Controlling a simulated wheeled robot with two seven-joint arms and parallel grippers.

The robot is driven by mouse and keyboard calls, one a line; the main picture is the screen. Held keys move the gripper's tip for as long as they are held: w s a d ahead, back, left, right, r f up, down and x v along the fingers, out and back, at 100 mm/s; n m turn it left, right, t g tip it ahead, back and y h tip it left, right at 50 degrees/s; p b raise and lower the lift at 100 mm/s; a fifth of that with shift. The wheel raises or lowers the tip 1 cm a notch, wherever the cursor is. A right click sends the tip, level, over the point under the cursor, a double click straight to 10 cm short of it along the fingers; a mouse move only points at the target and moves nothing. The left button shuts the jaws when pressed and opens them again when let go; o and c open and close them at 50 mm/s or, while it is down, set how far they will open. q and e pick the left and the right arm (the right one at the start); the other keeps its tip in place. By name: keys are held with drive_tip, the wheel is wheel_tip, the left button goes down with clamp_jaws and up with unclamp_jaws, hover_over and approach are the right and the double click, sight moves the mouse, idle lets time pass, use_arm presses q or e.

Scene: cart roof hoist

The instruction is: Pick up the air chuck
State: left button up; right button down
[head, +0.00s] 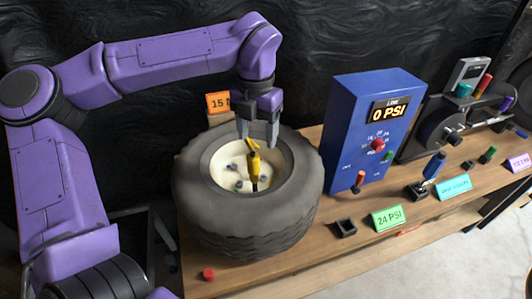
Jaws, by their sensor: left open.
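A yellow tool with a dark lower end (254,160), which looks like the air chuck, stands roughly upright in the pale hub of the grey tire (205,205). My left gripper (257,139) points down over the hub. Its two fingers are apart, one on each side of the tool's top in the picture. I cannot tell whether they reach down around it or are still above it. Nothing is held in it. My right gripper is not in view.
The tire lies on a wooden bench (240,280). To its right stand a blue box (350,130) reading 0 PSI, a small black holder (345,228), a green 24 PSI card (388,218) and a blue-handled tool (434,165). A red cap (208,274) lies in front.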

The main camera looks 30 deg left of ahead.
sight(253, 156)
use_arm(q)
drive_tip(key=f, duration=0.1)
drive_tip(key=s+f, duration=0.1)
drive_tip(key=f, duration=0.1)
drive_tip(key=shift+s+f, duration=0.35)
drive_tip(key=f, duration=0.1)
drive_tip(key=f+p, duration=0.1)
drive_tip(key=f, duration=0.3)
drive_tip(key=shift+w+a+f+p, duration=0.15)
drive_tip(key=shift+w+a+p, duration=0.1)
drive_tip(key=shift+p, duration=0.15)
drive_tip(key=shift+s+f, duration=0.1)
drive_tip(key=shift+f, duration=0.05)
drive_tip(key=shift+c, duration=0.3)
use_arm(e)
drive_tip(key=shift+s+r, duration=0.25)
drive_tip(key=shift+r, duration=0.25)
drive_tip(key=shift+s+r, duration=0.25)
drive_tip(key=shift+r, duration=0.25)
use_arm(q)
clamp_jaws()
